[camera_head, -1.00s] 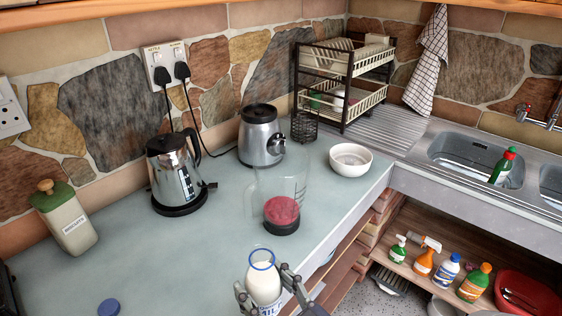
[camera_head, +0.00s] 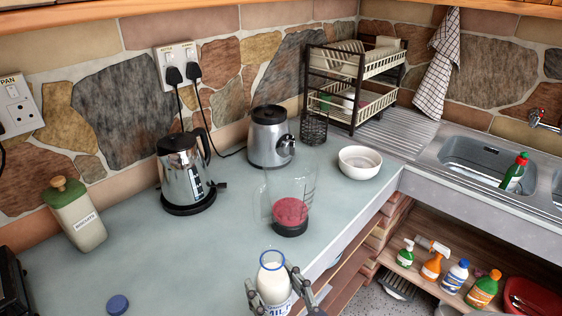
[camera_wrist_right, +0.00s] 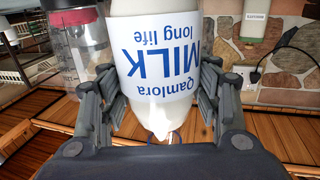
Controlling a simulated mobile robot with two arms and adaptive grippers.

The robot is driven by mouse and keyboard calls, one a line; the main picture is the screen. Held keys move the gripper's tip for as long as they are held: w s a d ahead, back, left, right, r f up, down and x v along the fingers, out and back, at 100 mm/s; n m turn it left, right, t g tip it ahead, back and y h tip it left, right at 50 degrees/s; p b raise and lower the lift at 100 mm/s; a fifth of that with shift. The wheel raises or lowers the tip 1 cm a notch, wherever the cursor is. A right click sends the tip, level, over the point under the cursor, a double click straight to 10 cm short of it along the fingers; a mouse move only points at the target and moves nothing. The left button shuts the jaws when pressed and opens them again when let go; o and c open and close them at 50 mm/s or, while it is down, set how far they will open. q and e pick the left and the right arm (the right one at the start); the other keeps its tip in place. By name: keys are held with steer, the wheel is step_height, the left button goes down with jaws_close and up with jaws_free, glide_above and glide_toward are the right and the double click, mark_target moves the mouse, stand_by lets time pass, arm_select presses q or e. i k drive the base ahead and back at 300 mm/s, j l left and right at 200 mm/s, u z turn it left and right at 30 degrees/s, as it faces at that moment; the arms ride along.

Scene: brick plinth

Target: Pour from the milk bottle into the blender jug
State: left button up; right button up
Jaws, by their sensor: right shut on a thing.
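The milk bottle (camera_head: 273,279) is clear, with white milk, a blue rim and an uncapped mouth. My right gripper (camera_head: 275,299) is shut on it at the counter's front edge, and the bottle stands about upright. In the right wrist view the bottle's label (camera_wrist_right: 160,58) reads MILK, upside down, between the fingers (camera_wrist_right: 160,100). The blender jug (camera_head: 288,195) is clear and open-topped, with red contents at the bottom and a dark base. It stands on the counter beyond the bottle, apart from it. My left gripper is not in view.
The blender base (camera_head: 268,137), a kettle (camera_head: 183,170) and a biscuit tin (camera_head: 76,215) stand along the wall. A white bowl (camera_head: 359,163) is right of the jug. A blue cap (camera_head: 117,304) lies at front left. The counter's left middle is clear.

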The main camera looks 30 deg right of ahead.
mark_target(290, 174)
steer(key=l+u, duration=0.15)
steer(key=u, duration=0.25)
steer(key=l+u, duration=0.1)
steer(key=u, duration=0.3)
steer(key=k+l+u, duration=0.2)
steer(key=l+u, duration=0.15)
steer(key=k+l+u, duration=0.3)
steer(key=l, duration=0.25)
steer(key=k+l, duration=0.3)
steer(key=l, duration=0.15)
steer(key=k+l+u, duration=0.1)
steer(key=k+l, duration=0.2)
steer(key=l, duration=0.15)
